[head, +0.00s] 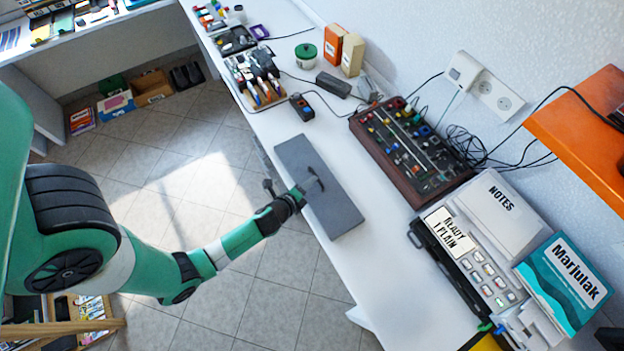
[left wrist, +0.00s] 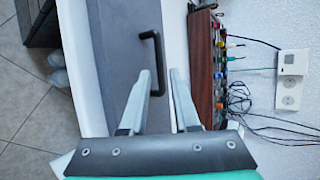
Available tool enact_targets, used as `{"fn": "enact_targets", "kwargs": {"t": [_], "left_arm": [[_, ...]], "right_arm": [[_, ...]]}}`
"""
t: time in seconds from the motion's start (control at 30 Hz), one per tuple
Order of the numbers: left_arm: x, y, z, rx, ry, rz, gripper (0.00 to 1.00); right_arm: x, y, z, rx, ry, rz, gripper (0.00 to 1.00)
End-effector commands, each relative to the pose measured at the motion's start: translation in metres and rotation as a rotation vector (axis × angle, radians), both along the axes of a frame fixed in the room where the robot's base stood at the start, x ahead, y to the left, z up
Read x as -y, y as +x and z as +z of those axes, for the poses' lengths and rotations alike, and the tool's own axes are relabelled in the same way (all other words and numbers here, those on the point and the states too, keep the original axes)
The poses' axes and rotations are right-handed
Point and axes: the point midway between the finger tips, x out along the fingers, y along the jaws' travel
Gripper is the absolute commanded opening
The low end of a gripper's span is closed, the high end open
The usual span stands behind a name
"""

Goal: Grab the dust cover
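The dust cover (head: 338,214) is a flat dark grey slab with a black bar handle (head: 316,176), lying near the front edge of the white table. In the left wrist view the cover (left wrist: 115,50) fills the left-middle, with its handle (left wrist: 156,60) standing up from it. My left gripper (head: 307,188) is at the handle, over the cover's near edge. In the left wrist view its two fingers (left wrist: 160,82) are apart, and the handle's lower part shows between them, closer to the left finger. Whether they touch it I cannot tell. My right gripper is not in view.
A brown mixer box (head: 412,150) with knobs and cables stands behind the cover. A white device (head: 480,265) with a notes box and a teal Marjulak box is to the right. A tool tray (head: 255,78) sits further left. An orange shelf (head: 585,125) juts from the wall.

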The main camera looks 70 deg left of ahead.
Motion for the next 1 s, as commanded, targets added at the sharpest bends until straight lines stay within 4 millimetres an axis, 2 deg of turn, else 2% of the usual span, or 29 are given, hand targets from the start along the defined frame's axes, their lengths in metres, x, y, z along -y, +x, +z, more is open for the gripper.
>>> {"fn": "enact_targets", "kwargs": {"t": [0.03, 0.2, 0.4, 0.57, 1.0], "left_arm": [[-0.002, 0.008, -0.011, 0.001, 0.001, -0.002, 0.3], [-0.013, 0.021, -0.017, 0.0, 0.001, 0.001, 0.3], [-0.013, 0.021, -0.016, -0.001, 0.001, -0.001, 0.3], [-0.013, 0.021, -0.016, -0.001, 0.001, -0.001, 0.01], [-0.013, 0.021, -0.016, 0.0, 0.0, 0.0, 0.0]], "right_arm": [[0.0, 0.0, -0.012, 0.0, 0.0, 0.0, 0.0], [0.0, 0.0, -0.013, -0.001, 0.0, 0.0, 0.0], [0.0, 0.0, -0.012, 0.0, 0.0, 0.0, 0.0], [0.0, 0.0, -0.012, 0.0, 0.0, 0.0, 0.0], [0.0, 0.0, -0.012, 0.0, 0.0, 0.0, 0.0]]}}
